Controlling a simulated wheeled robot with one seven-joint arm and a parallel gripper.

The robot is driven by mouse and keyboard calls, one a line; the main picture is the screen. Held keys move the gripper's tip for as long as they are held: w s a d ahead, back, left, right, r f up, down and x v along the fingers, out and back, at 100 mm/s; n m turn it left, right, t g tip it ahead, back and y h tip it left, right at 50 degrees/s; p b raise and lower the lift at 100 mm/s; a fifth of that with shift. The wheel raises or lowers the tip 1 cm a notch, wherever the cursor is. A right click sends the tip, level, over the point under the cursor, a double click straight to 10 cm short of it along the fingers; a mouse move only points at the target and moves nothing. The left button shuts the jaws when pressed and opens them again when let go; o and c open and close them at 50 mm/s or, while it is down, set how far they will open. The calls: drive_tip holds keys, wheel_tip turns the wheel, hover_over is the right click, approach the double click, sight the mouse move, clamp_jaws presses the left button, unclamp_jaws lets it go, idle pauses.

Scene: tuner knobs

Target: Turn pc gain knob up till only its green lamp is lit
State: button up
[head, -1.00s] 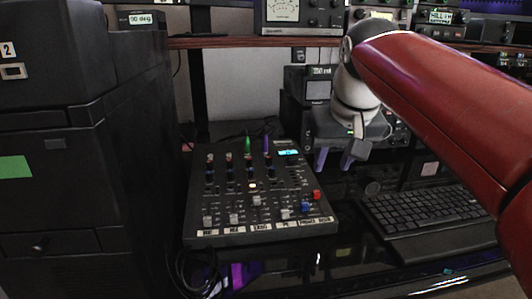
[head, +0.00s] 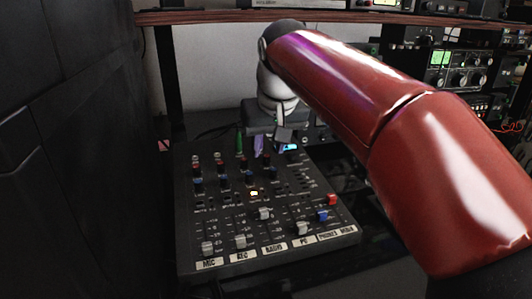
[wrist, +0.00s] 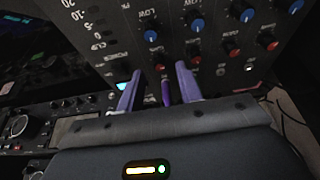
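A black mixer (head: 345,240) fills the lower middle of the head view, with channel labels along its front edge. The PC label (head: 305,240) is fourth from the left. The rightmost knob of the top row, seemingly the PC gain knob (head: 267,158), has a red cap; its lettering is too small to read. Lamps beside it cannot be made out. The wrist view shows the knob rows upside down (wrist: 233,52). My gripper (wrist: 160,88), with purple fingers, is open and empty over the mixer's back edge, close to that knob.
A green plug (head: 240,143) stands at the mixer's back edge. A dark cabinet (head: 70,150) stands at left. Radio equipment (head: 465,75) fills the back right. A wooden shelf (head: 220,17) runs above.

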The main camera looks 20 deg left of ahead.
drive_tip(key=shift+x, duration=1.15)
drive_tip(key=shift+c, duration=0.3)
clamp_jaws()
drive_tip(key=shift+r+m, duration=0.1)
drive_tip(key=shift+m, duration=0.2)
drive_tip(key=m+h+p, duration=0.1)
drive_tip(key=m+p, duration=0.1)
drive_tip(key=m, duration=0.1)
drive_tip(key=shift+r+m, duration=0.1)
drive_tip(key=shift+m, duration=0.2)
drive_tip(key=shift+a+m+h+p, duration=0.1)
drive_tip(key=shift+m+h+p, duration=0.35)
drive_tip(key=shift+m, duration=0.7)
drive_tip(key=shift+m+h+p, duration=0.25)
drive_tip(key=shift+m+p, duration=0.4)
drive_tip(key=shift+m, duration=0.5)
